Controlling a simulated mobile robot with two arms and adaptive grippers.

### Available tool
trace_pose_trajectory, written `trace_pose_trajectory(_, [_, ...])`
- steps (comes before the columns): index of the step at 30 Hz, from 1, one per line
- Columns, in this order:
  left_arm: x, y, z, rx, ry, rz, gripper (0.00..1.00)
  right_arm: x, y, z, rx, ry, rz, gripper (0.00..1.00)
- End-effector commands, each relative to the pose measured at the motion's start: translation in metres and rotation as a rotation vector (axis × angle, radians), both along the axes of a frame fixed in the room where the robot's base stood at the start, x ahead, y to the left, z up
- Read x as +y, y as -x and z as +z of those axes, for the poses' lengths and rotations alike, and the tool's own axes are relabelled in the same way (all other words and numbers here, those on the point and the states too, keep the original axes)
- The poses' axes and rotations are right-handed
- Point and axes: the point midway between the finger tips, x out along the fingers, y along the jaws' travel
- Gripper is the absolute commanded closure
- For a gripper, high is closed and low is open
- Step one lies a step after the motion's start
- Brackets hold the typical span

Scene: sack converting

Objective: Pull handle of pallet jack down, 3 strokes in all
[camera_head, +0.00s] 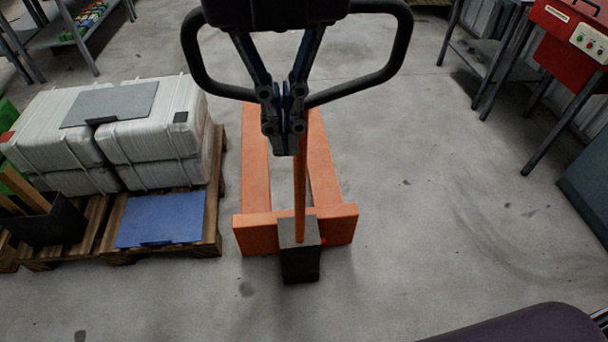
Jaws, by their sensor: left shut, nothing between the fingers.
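The orange pallet jack (261,165) stands on the floor at the picture's centre, its two forks pointing away from me. A dark block (299,262) sits at its near end, and an orange shaft (299,195) rises from it. The black loop handle (395,60) spans the top centre; its upper middle and the joint with the shaft are hidden behind my gripper. My left gripper (285,145) is in front of the handle, fingers pointing down the picture, shut and empty. I cannot tell whether it touches the handle. My right gripper is not in view.
On the left, a wooden pallet (212,190) carries grey-white cases (150,150), a blue panel (162,218) and a black bin (48,222). A red machine (560,35) on legs stands upper right. Floor right of the jack is clear.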

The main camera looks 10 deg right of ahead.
Motion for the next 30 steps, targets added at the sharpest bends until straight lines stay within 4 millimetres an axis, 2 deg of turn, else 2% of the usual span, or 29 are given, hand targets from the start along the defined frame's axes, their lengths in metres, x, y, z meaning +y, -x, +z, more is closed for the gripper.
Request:
trace_pose_trajectory(18, [0.001, -0.096, -0.01, 0.004, 0.0, 0.002, 1.0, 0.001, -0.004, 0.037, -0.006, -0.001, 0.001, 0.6])
trace_pose_trajectory(22, [0.002, -0.104, -0.013, 0.002, 0.0, 0.0, 1.0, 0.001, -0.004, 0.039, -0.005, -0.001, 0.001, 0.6])
trace_pose_trajectory(30, [0.002, -0.105, -0.013, 0.001, 0.0, 0.0, 1.0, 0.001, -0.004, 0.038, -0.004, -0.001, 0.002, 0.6])
